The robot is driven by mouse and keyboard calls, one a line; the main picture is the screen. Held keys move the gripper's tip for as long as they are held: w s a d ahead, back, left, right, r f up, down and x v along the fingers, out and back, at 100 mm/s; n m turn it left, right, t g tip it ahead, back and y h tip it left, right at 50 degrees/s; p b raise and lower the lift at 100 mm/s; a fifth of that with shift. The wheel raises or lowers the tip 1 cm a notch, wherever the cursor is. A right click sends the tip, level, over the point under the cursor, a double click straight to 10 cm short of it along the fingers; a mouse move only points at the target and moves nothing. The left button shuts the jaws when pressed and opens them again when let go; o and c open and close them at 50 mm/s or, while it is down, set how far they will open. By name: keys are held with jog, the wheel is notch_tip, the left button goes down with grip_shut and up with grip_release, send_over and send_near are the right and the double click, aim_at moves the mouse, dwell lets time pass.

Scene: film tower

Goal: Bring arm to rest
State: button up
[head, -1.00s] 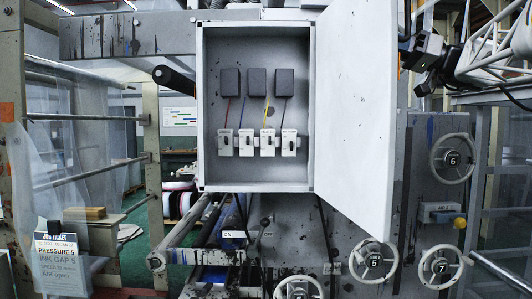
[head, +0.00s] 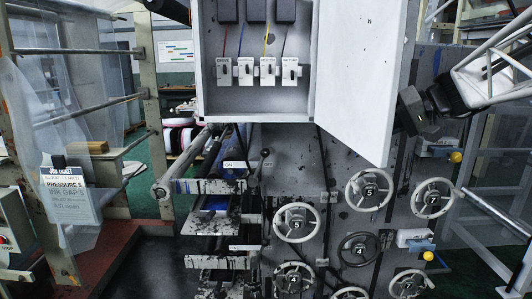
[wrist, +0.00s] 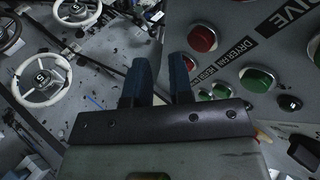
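My gripper (wrist: 160,75) shows in the wrist view as two dark blue fingers with a narrow empty gap between them. It is open and holds nothing. The fingers point toward a grey control panel (wrist: 238,45) with red and green buttons and labels such as "DRIVE" and "DRYER FAN". I cannot tell whether the fingers touch it. In the head view, a white lattice structure with a dark end, apparently my arm (head: 490,75), reaches in from the right, beside the open cabinet door. The fingers cannot be made out there.
The open cabinet (head: 258,108) holds a row of switches, and its door (head: 360,75) swings out to the right. Several handwheels (head: 297,222) cover the press front below. A job ticket (head: 70,195) hangs at left. Rollers and levers jut out left of centre.

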jog(key=s+f+m+g+h, duration=0.3)
jog(key=s+f, duration=0.5)
jog(key=f, duration=0.6)
jog(key=s+a+f+h, duration=0.2)
jog(key=s+f, duration=0.1)
jog(key=s, duration=0.3)
jog(key=s+a+f+h, duration=0.3)
jog(key=s+f, duration=0.1)
jog(key=s, duration=0.3)
jog(key=s+a+f+n+h, duration=0.1)
jog(key=s+a+f+h, duration=0.1)
jog(key=s, duration=0.5)
notch_tip(320, 180, down, 2)
jog(key=shift+s+a+f+t+h, duration=0.1)
jog(key=shift+s+a+t+h, duration=0.1)
jog(key=shift+a+t+h, duration=0.25)
